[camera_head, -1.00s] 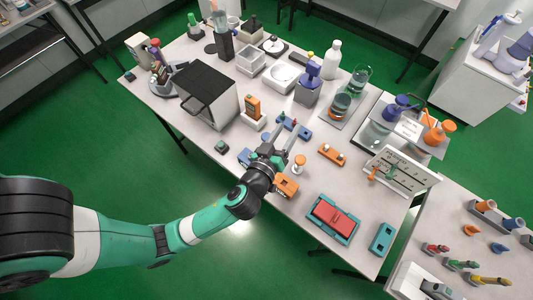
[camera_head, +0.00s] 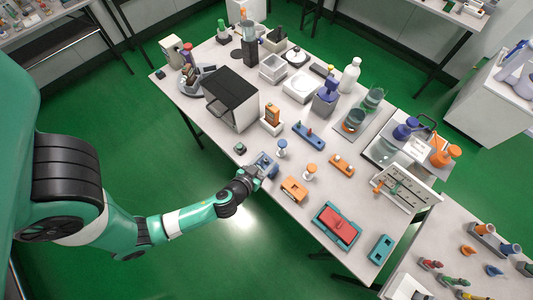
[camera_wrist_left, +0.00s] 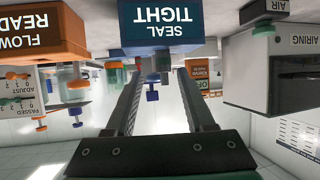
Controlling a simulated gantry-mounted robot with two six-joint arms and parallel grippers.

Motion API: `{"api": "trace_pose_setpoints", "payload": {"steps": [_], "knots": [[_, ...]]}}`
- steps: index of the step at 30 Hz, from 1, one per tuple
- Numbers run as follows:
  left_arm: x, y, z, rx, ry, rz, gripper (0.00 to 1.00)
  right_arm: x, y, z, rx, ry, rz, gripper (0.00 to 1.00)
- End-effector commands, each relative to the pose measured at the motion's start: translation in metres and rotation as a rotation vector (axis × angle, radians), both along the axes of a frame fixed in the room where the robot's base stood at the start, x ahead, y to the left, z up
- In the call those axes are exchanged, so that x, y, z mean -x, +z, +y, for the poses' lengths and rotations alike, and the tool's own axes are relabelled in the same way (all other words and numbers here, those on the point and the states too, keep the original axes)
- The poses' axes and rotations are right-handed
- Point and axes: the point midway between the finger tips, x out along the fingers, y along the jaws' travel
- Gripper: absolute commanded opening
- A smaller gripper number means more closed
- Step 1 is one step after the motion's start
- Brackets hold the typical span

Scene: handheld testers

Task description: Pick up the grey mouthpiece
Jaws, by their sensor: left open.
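My left gripper (camera_head: 264,169) is low at the table's front edge, beside the blue tester (camera_head: 266,160). In the left wrist view, which looks upside down, its two fingers (camera_wrist_left: 158,80) are apart with nothing held between them. The blue tester's "SEAL TIGHT" face (camera_wrist_left: 163,22) is close in front of the fingers. A small blue-and-pale knobbed piece (camera_head: 282,147) stands just behind the tester; a blue knob (camera_wrist_left: 152,95) shows between the fingers. I cannot pick out a grey mouthpiece for certain. My right gripper is not in view.
An orange tester (camera_head: 294,189) and an orange-and-white knobbed piece (camera_head: 311,171) stand right of the gripper. A red-and-teal case (camera_head: 337,225) lies farther right. Bare tabletop lies around the small dark-green block (camera_head: 240,148).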

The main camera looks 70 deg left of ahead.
Motion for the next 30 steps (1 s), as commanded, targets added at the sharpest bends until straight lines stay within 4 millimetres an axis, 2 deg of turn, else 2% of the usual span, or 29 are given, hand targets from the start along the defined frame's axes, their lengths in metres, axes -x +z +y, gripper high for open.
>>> {"api": "trace_pose_setpoints", "payload": {"steps": [5, 12, 20, 28, 29, 30], "knots": [[-0.006, -0.005, 0.008, 0.000, 0.004, 0.000, 0.54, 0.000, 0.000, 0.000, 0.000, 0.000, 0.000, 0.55], [-0.029, -0.024, 0.031, 0.000, 0.001, 0.000, 0.54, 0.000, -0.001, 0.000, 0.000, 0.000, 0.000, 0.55], [-0.032, -0.026, 0.033, 0.000, -0.001, -0.001, 0.54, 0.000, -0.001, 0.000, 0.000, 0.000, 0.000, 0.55], [-0.032, -0.025, 0.033, 0.000, -0.001, 0.000, 0.05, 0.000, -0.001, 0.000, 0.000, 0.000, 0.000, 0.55], [-0.032, -0.025, 0.033, 0.000, -0.001, 0.000, 0.00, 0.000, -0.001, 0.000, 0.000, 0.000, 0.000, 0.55], [-0.032, -0.025, 0.033, 0.000, -0.001, 0.000, 0.00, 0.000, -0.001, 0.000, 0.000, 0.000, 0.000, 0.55]]}}
